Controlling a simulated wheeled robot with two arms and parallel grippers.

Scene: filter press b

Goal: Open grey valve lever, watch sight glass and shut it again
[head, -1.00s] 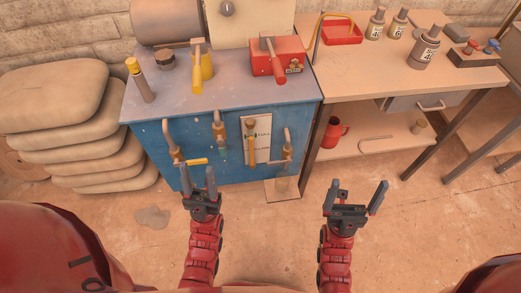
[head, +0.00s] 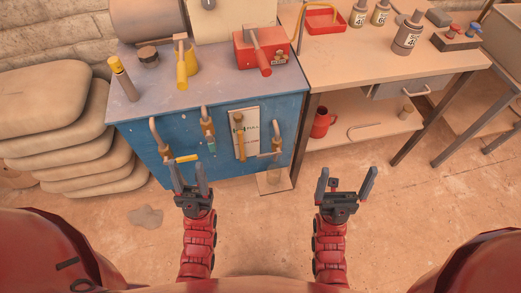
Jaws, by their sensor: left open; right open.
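A blue cabinet (head: 178,113) carries several bent brass pipes with valves on its front. The grey valve lever (head: 269,155) sits on the right pipe and lies about level. The left pipe has a yellow lever (head: 186,158). The middle pipe has a greenish piece (head: 212,149) below it; I cannot tell whether this is the sight glass. My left gripper (head: 187,176) is open and empty, in front of the yellow lever in the picture; contact cannot be told. My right gripper (head: 346,181) is open and empty, to the right of and below the grey lever, apart from it.
A pale panel with an amber handle (head: 239,143) is between the middle and right pipes. Stacked sacks (head: 55,110) are at left. Floor in front is clear.

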